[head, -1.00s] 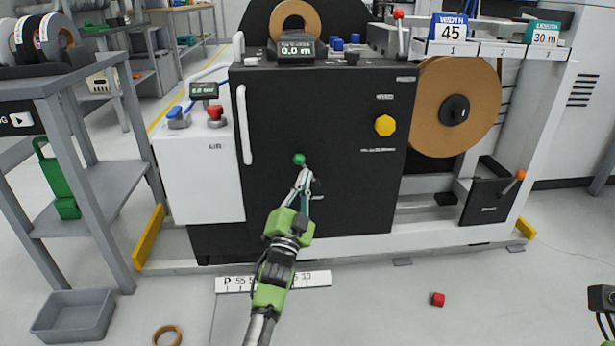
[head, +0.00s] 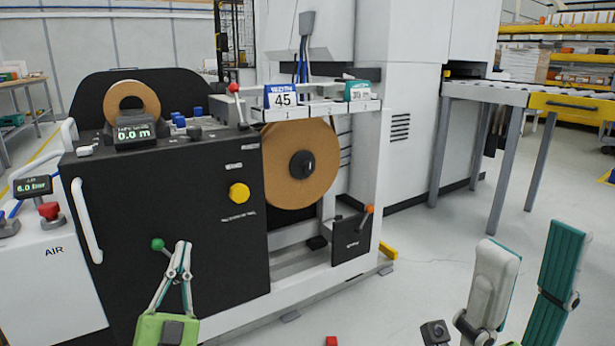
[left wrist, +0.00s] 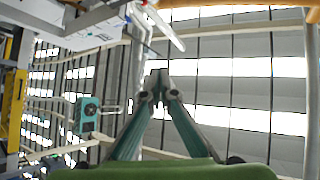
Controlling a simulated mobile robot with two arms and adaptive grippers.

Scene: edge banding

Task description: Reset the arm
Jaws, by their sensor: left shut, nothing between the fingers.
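My left gripper (head: 183,246) points up in front of the black machine cabinet (head: 170,230), its fingertips together and empty. It stands beside the green-knobbed lever (head: 158,244); I cannot tell whether it touches it. In the left wrist view the left fingers also meet at the tips (left wrist: 159,76), with ceiling lights behind and nothing between them. My right gripper (head: 525,245) is at the lower right of the head view. Its two fingers stand wide apart with only floor showing between them.
A brown edge-band reel (head: 285,190) sits beside the cabinet. An orange-knobbed lever (head: 369,209) is on a small black box. A white air unit (head: 50,270) stands at the left. A roller table (head: 530,97) stands at the right.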

